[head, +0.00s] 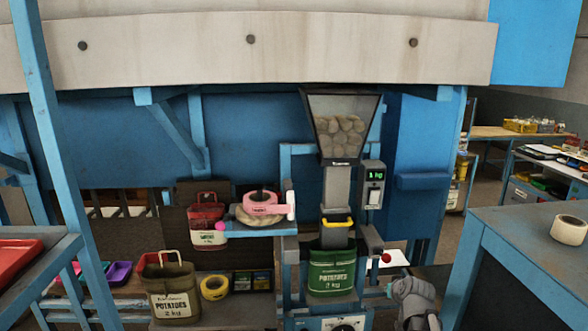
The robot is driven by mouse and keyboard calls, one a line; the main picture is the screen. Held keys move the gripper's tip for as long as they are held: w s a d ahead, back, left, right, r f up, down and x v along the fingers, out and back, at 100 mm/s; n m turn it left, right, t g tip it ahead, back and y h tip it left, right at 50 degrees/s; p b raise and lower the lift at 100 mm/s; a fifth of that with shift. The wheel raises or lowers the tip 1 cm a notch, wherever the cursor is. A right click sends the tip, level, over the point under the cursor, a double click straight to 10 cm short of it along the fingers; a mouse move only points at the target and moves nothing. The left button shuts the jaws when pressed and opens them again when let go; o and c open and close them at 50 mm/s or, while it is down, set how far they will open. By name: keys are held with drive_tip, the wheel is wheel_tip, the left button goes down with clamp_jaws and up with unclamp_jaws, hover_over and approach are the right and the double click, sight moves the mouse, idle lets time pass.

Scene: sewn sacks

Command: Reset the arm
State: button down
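A grey, rounded jointed shape (415,300) shows at the bottom edge, right of the green sack. It looks like part of my arm. No gripper fingers can be made out on it, and its lower part is cut off by the frame. I see nothing held. The green potato sack (331,279) hangs upright under the filling spout of the hopper (341,127), which holds potatoes behind its clear front. The scale display (375,175) beside the spout reads 1 kg.
A brown potato sack (173,298) stands at lower left near a yellow tape roll (214,288). A red sack (207,222) stands behind. A table with a white roll (569,230) is at right.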

drive_tip(key=s+a+f+g, duration=0.3)
drive_tip(key=s+a+g, duration=0.2)
drive_tip(key=s, duration=0.3)
drive_tip(key=s+a+f+g, duration=0.3)
drive_tip(key=s+a, duration=0.3)
drive_tip(key=s, duration=0.3)
drive_tip(key=shift+s+a+f+g+h, duration=0.3)
drive_tip(key=shift+a+f+g, duration=0.1)
drive_tip(key=shift+g, duration=0.5)
